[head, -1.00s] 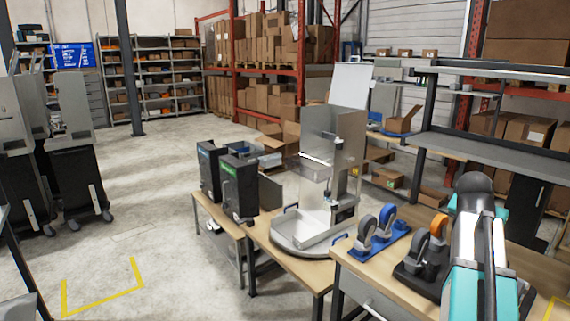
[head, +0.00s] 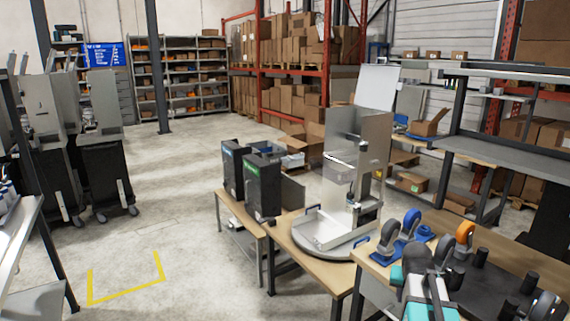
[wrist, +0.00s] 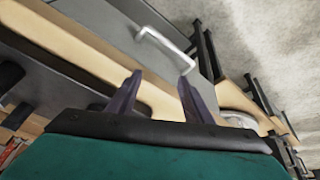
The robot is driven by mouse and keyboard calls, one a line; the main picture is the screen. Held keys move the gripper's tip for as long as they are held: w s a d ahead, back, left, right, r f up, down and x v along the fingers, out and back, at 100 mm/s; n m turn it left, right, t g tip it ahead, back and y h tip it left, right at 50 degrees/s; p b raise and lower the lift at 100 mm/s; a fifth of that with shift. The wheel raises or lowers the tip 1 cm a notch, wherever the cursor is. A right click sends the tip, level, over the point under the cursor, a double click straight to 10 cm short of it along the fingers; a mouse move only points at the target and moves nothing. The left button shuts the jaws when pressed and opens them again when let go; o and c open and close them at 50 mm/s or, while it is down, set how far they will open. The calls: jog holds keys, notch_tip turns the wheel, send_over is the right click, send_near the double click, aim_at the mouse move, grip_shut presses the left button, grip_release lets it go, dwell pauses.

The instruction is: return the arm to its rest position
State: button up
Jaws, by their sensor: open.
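My arm (head: 428,285), teal and grey with dark joints, shows at the bottom right of the head view, low in front of the workbench with the caster wheels. My gripper (wrist: 160,76) shows in the wrist view with its two dark fingers spread apart and nothing between them. A bench edge and a grey drawer front with a pale handle (wrist: 165,42) lie beyond the fingers. I cannot make out the gripper's fingers in the head view.
Caster wheels on a blue base (head: 411,226) and an orange caster (head: 464,237) stand on the near bench. A metal dispenser stand (head: 345,180) and two black dispenser boxes (head: 262,185) are further left. The floor (head: 150,235) at left is open, with yellow marking.

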jog(key=s+a+f+n+g+y, duration=0.25)
jog(key=s+a+f, duration=0.35)
jog(key=a+f, duration=0.5)
jog(key=s+a+f+n+g+y, duration=0.1)
jog(key=s+a+f+n, duration=0.3)
jog(key=a+f, duration=0.75)
jog(key=s+f+g+b, duration=0.5)
jog(key=s+f+b, duration=0.5)
jog(key=s+f, duration=1.7)
jog(key=shift+a+f+m+g, duration=0.15)
jog(key=shift+f+m+g, duration=0.25)
jog(key=shift+f, duration=0.25)
